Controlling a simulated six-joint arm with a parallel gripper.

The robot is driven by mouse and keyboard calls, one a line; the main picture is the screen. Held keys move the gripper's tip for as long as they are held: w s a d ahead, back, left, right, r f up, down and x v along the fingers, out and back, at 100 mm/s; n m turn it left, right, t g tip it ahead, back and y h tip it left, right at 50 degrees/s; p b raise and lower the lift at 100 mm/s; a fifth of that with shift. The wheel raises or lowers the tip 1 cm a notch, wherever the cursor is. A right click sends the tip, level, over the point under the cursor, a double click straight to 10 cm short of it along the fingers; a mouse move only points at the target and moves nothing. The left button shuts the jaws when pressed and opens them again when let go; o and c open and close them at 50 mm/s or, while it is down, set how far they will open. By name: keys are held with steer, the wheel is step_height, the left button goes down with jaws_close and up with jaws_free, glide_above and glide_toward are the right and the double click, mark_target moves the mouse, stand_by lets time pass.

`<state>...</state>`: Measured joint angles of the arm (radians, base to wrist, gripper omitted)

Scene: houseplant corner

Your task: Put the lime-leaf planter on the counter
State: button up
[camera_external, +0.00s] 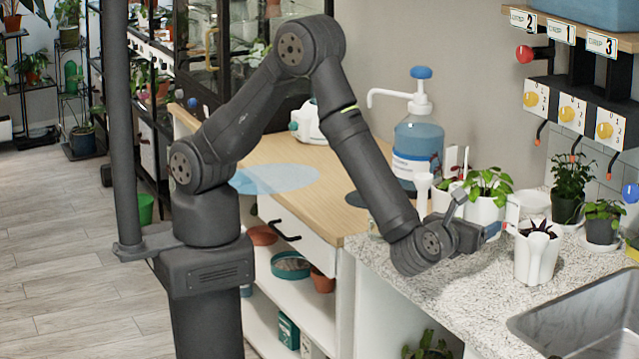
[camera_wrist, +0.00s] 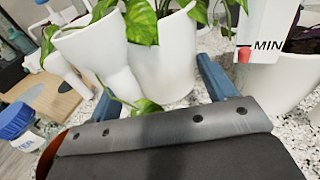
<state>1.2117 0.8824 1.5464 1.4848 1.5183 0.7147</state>
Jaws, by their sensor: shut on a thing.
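The lime-leaf planter (camera_external: 486,212) is a white pot with bright green leaves, at the back left of the speckled counter (camera_external: 440,283). My gripper (camera_external: 477,219) is shut on this pot, one finger on each side. In the wrist view the white pot (camera_wrist: 165,65) sits between the two blue-grey fingers of my gripper (camera_wrist: 160,90), with a lime-and-green leaf hanging over its rim.
A white planter with dark leaves (camera_external: 537,255) stands just right of my gripper. Another leafy white pot (camera_wrist: 90,45) is close on the left. A blue pump bottle (camera_external: 418,145) stands behind. Dark pots (camera_external: 601,229) and a sink (camera_external: 585,320) are to the right.

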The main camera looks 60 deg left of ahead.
steer(key=shift+w+f, duration=0.15)
steer(key=shift+f, duration=1.9)
steer(key=shift+f, duration=0.1)
steer(key=o, duration=1)
steer(key=shift+o, duration=0.2)
steer(key=shift+s+d, duration=0.1)
steer(key=shift+s, duration=0.2)
steer(key=v, duration=1.1)
steer(key=shift+s+d, duration=0.1)
steer(key=shift+s, duration=0.05)
